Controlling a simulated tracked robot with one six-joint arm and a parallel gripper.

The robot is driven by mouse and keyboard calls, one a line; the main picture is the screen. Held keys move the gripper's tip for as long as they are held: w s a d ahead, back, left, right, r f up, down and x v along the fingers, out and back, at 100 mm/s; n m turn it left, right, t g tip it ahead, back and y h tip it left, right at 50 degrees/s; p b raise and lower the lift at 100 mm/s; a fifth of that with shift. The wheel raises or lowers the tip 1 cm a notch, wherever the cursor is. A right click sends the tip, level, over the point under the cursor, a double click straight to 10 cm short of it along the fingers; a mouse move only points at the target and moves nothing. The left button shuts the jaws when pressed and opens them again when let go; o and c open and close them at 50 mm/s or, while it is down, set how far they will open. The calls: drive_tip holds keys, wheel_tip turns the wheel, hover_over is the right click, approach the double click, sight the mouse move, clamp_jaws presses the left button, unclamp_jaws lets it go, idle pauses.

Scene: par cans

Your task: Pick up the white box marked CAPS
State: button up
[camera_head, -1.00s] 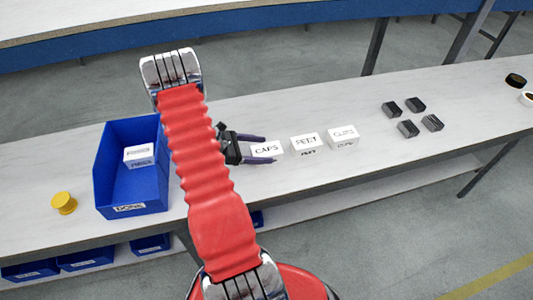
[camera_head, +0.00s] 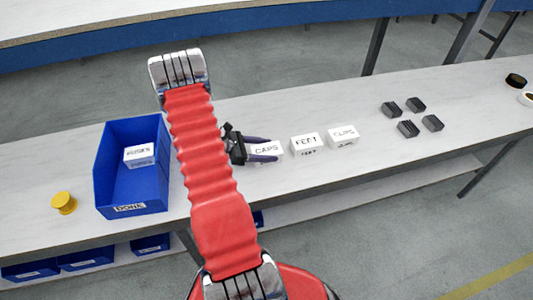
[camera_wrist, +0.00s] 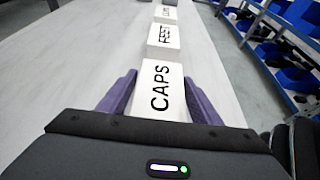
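The white box marked CAPS (camera_head: 268,150) sits on the pale bench, at the near end of a row of white boxes. My gripper (camera_head: 263,150) reaches in from the left, with one purple finger along each side of this box. In the wrist view the CAPS box (camera_wrist: 160,92) lies between the two fingers (camera_wrist: 160,100), which appear closed against its sides. The box looks level on the bench; its lower sides are partly hidden by the fingers.
White boxes marked FEET (camera_head: 307,143) and CLIPS (camera_head: 343,135) stand just beyond, close in line. A blue bin (camera_head: 112,190) labelled DONE holds another white box (camera_head: 139,155). A yellow spool (camera_head: 64,203) and several dark blocks (camera_head: 407,128) stand apart.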

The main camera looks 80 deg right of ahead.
sight(266, 149)
drive_tip(key=c, duration=0.8)
drive_tip(key=shift+o, duration=0.2)
drive_tip(key=shift+r, duration=0.15)
wheel_tip(266, 149, up, 10)
drive_tip(key=shift+f, duration=0.1)
